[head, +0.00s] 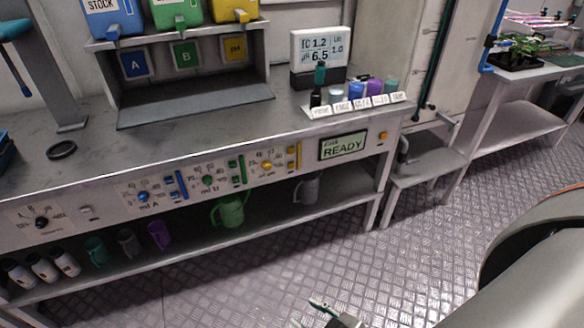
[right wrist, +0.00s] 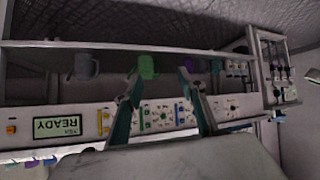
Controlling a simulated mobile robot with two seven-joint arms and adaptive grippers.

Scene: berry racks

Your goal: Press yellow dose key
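On the bench's front panel, a yellow upright bar (head: 299,156) stands just right of a yellow knob (head: 267,166), left of the READY display (head: 342,146). A yellow square marked pH (head: 234,48) is on the dispenser above; which yellow part is the dose key is not marked. In the right wrist view the panel is upside down, with the yellow bar (right wrist: 104,121) left of the fingers. My right gripper (head: 332,314) is at the bottom of the head view, well short of the panel. Its spread fingers (right wrist: 162,103) are empty. My left gripper is not seen.
Blue and green bars and knobs share the panel. A green jug (head: 229,211), a grey jug (head: 307,190) and several cups stand on the lower shelf. A meter (head: 320,50) and small bottles stand on the bench top. The floor (head: 290,265) before the bench is clear.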

